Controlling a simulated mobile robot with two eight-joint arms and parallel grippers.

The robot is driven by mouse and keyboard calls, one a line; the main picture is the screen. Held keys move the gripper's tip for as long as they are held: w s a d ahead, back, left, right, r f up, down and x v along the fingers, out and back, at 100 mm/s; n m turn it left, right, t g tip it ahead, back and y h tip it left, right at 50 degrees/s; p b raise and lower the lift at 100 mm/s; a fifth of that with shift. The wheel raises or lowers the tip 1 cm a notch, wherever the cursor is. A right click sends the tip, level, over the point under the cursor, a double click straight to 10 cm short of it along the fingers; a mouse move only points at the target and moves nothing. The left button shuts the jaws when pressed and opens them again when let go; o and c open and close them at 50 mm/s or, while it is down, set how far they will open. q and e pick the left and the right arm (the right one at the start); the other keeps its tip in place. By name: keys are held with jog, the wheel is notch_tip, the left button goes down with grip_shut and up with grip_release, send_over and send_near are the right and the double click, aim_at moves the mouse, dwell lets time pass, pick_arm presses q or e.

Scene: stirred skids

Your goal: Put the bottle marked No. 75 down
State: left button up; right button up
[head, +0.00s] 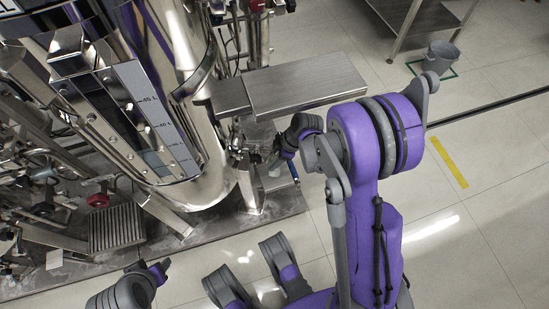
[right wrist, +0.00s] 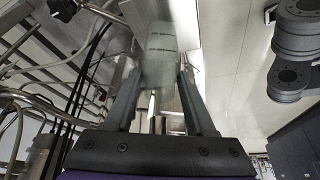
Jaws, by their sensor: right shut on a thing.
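The bottle (right wrist: 160,48) is pale and translucent, with dark lines of marking too blurred to read as a number. In the right wrist view my right gripper (right wrist: 160,78) is shut on it, with one finger on each side. In the head view my right gripper (head: 279,158) is small and partly hidden by its own wrist, beside the big steel vessel. A pale bit of the bottle (head: 274,171) shows just under it. I cannot tell whether the bottle touches anything below.
The steel vessel (head: 205,150) with a litre scale stands on a grey skid (head: 250,222), with pipes crowding the left. A bare steel shelf (head: 310,85) lies behind my right gripper. A grey bucket (head: 440,57) stands on the floor at back right. The floor at right is clear.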

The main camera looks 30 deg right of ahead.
jog(key=shift+s+f, duration=0.15)
jog(key=shift+f, duration=0.1)
jog(key=o, duration=1.3)
jog(key=shift+a+f, duration=0.1)
jog(key=shift+o, duration=0.2)
jog(key=shift+r, duration=0.25)
jog(key=p+v, duration=0.1)
jog(key=v, duration=0.2)
jog(key=p+v, duration=0.2)
jog(key=v, duration=0.2)
jog(key=shift+w, duration=0.25)
jog(key=shift+s+r+p, duration=0.15)
jog(key=shift+r+p, duration=0.2)
jog(key=shift+r, duration=0.3)
